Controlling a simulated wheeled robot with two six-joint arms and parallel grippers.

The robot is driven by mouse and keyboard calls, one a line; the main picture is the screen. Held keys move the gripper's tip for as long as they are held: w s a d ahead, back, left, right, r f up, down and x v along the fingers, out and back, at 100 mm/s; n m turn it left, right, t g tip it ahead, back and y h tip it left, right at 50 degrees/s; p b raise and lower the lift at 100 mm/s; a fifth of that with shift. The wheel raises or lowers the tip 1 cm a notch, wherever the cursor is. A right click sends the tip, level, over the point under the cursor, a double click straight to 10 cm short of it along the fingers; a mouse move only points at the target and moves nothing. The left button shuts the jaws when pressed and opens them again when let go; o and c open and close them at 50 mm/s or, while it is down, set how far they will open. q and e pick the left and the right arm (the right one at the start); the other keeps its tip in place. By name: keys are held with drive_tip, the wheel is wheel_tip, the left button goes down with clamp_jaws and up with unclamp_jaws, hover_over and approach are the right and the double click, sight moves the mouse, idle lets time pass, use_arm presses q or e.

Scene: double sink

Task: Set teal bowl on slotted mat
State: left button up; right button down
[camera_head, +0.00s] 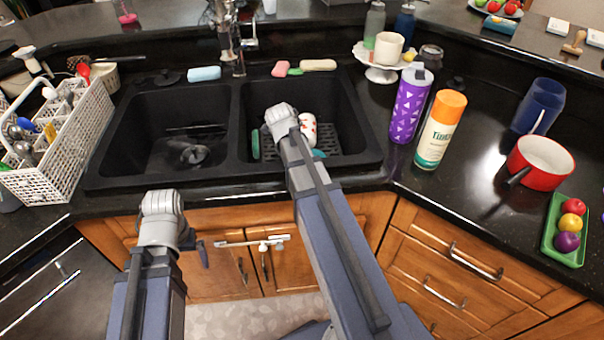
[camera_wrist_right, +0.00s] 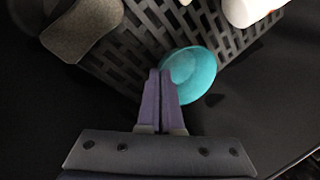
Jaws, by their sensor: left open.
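The teal bowl (camera_wrist_right: 192,75) is tilted at the edge of the dark slotted mat (camera_wrist_right: 125,60) in the right wrist view. Only a teal sliver (camera_head: 319,153) shows beside my right arm in the head view. My right gripper (camera_wrist_right: 160,74) reaches down into the right basin, its two fingers nearly together with the bowl's rim between their tips. In the head view the slotted mat (camera_head: 345,141) lies on the right basin's floor, partly hidden by my arm. My left gripper (camera_head: 200,250) is open and empty in front of the cabinets, mostly hidden by its wrist.
A white item with red marks (camera_head: 308,127) and a green item (camera_head: 255,144) are also in the right basin. A grey-brown item (camera_wrist_right: 85,28) lies on the mat. The left basin (camera_head: 160,145) looks empty. A purple bottle (camera_head: 408,105) stands right of the sink.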

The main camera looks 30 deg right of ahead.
drive_tip(key=shift+f+b, duration=1.35)
drive_tip(key=shift+f, duration=0.3)
drive_tip(key=shift+f+b, duration=0.55)
drive_tip(key=c, duration=1.1)
unclamp_jaws()
drive_tip(key=shift+r, duration=0.1)
drive_tip(key=shift+r+p, duration=0.75)
drive_tip(key=shift+p, duration=0.15)
drive_tip(key=p+v, duration=1)
drive_tip(key=v, duration=0.1)
drive_tip(key=shift+a+r+p, duration=0.2)
drive_tip(key=shift+p, duration=0.2)
